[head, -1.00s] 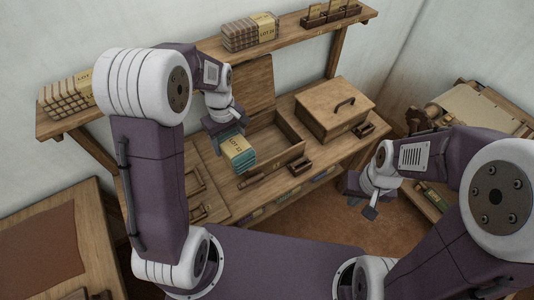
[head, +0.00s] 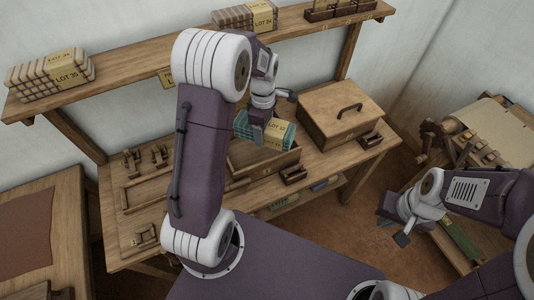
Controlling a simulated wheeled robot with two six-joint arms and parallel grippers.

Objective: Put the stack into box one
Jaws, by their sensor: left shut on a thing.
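My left gripper (head: 264,126) is shut on a stack (head: 278,134) of teal cloth with a yellow lot label. It holds the stack above an open wooden box (head: 284,159) on the bench. The arm and stack hide part of that box's inside, and its raised lid is hidden. A second wooden box (head: 336,116), with its lid shut and a dark handle, stands just to the right. I cannot read a number on either box. My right gripper (head: 394,222) is open and empty over the floor at the right.
Cloth stacks (head: 50,75) labelled as lots and a card rack (head: 345,10) sit on the wall shelf (head: 130,75). Small wooden holders (head: 293,174) stand at the bench front. A loom (head: 480,135) is at the right. Bench (head: 165,195) space at the left holds frames and pegs.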

